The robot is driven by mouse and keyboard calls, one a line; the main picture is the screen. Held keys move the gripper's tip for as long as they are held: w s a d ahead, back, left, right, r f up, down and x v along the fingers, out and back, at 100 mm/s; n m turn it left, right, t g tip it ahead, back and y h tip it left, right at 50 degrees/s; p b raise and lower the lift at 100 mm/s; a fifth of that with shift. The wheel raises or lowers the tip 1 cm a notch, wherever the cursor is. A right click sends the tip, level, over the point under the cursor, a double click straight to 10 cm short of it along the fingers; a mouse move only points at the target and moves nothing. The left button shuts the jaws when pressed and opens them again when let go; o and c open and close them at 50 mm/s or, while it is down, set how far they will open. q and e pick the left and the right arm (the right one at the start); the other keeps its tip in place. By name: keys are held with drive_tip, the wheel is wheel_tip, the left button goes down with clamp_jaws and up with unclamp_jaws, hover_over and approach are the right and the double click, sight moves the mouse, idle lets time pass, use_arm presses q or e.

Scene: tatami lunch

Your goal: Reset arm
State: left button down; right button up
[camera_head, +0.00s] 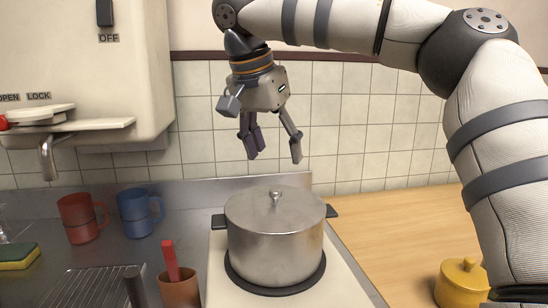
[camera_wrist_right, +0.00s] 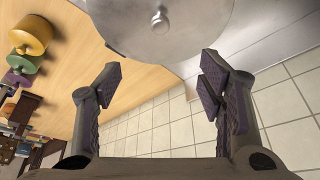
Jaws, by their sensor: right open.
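My right gripper (camera_head: 273,152) is open and empty. It hangs pointing down above the silver lidded pot (camera_head: 275,240), apart from the lid knob. In the right wrist view its two fingers (camera_wrist_right: 158,85) stand wide apart, with the pot lid (camera_wrist_right: 125,25) beyond them. My right arm reaches in from the right side of the head view, bent at the elbow. My left gripper is not in view.
The pot stands on a burner of the white stove (camera_head: 222,280). A yellow lidded pot (camera_head: 462,283) stands on the wooden counter (camera_head: 385,235), which is otherwise mostly clear.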

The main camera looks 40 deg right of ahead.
sight(277, 189)
drive_tip(key=shift+r, duration=0.15)
clamp_jaws()
idle(1.1)
drive_tip(key=shift+f, duration=2.95)
wheel_tip(277, 189, up, 7)
